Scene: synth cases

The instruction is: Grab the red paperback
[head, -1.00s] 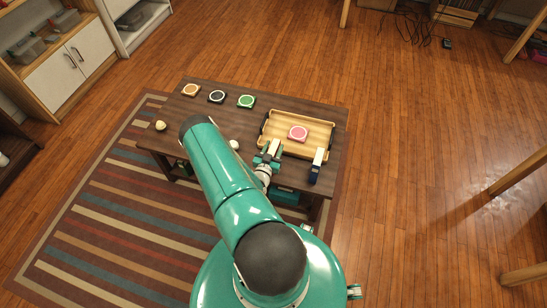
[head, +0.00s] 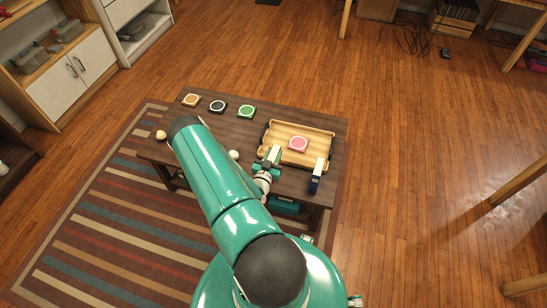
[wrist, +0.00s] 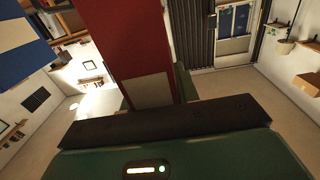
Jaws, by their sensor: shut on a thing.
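The red paperback (wrist: 138,45) stands upright in the wrist view, a dark red cover with a pale beige patch low on it. My gripper (head: 271,154) is over the front of the dark table, by the tray's front left corner. In the wrist view its dark and green finger parts lie in front of and behind the book's lower end, and it is shut on the book.
A blue-and-white book (head: 317,177) stands right of my gripper. Orange (head: 190,100), black (head: 217,106) and green (head: 246,111) pieces lie at the table's back left. Pale round things sit near my arm.

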